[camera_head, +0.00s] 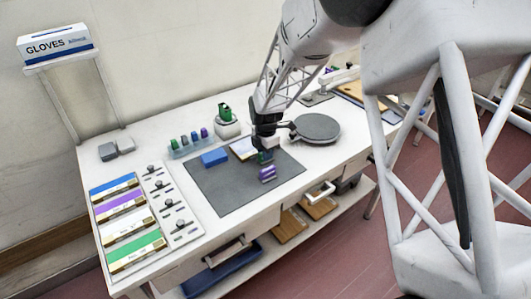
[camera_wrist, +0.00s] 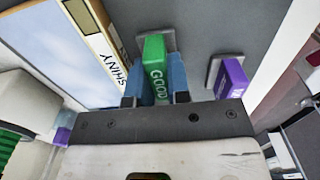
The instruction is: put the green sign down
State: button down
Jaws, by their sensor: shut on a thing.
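The green sign (camera_wrist: 156,66) reads "GOOD" in the wrist view and has a grey foot. My gripper (camera_wrist: 156,84) is shut on it, one blue finger on each side. In the head view my gripper (camera_head: 263,143) is over the far right part of the dark grey mat (camera_head: 230,190), with the green sign (camera_head: 265,157) low beneath it. I cannot tell whether its foot touches the mat. A purple sign (camera_head: 267,174) stands on the mat just nearer the front; it also shows in the wrist view (camera_wrist: 233,77), right of the green sign and apart from it.
A blue block (camera_head: 215,157) lies on the mat's far left part. A panel marked "SHINY" (camera_wrist: 108,62) is close left of my gripper. A rack of coloured pieces (camera_head: 190,145), a stand with a green top (camera_head: 227,124) and a round grey plate (camera_head: 318,128) are nearby. The mat's front is clear.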

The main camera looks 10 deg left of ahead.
jog(key=shift+f, duration=0.1)
jog(key=c, duration=1.1)
grip_release()
jog(key=shift+r, duration=6.15)
